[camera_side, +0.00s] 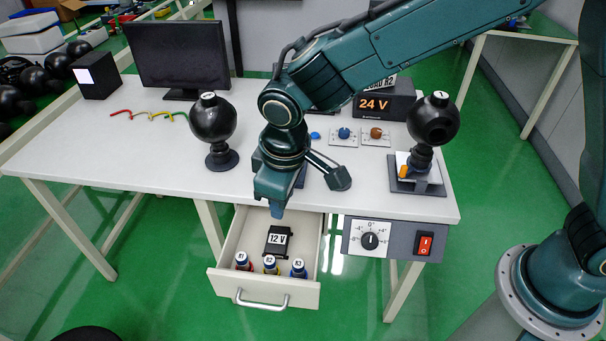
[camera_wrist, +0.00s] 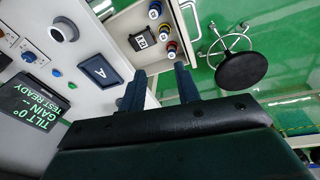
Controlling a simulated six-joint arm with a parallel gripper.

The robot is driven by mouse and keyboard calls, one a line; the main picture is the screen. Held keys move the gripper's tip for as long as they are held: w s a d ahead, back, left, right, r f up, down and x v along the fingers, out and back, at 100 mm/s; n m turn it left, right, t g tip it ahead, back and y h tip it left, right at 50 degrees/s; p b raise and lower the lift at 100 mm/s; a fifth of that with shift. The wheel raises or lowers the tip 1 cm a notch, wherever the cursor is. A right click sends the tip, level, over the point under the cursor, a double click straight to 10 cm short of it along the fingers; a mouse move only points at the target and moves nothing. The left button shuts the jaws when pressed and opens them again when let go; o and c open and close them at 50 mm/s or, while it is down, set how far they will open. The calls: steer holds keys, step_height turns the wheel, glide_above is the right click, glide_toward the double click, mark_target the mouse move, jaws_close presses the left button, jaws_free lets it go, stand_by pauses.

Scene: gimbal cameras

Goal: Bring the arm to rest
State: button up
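My gripper (camera_side: 272,205) hangs low in front of the desk's front edge, over the open drawer (camera_side: 230,285). In the wrist view its two dark fingers (camera_wrist: 160,84) stand apart with nothing between them, so it is open and empty. The drawer holds a black box marked 12 V (camera_side: 277,241) and several labelled cylinders (camera_side: 270,265). They also show in the wrist view, the box (camera_wrist: 139,41) beyond the fingertips. My arm reaches in from the upper right and hides part of the desk's middle.
A black ball camera (camera_side: 213,122) stands on the desk (camera_side: 130,160) at left. Another (camera_side: 433,122) sits on a mount at right. A 24 V unit (camera_side: 385,104), monitor (camera_side: 178,55) and coloured wire (camera_side: 150,114) lie behind. A dial panel (camera_side: 370,239) is right of the drawer. A stool (camera_wrist: 241,70) stands nearby.

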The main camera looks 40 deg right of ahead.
steer(key=s+d+r+m+t, duration=0.1)
steer(key=s+d+r+m, duration=0.35)
steer(key=d+r, duration=1.05)
steer(key=s+d+m+t, duration=0.2)
steer(key=s+d, duration=0.9)
steer(key=s, duration=0.4)
steer(key=shift+s+d+t, duration=0.3)
steer(key=shift+d, duration=0.05)
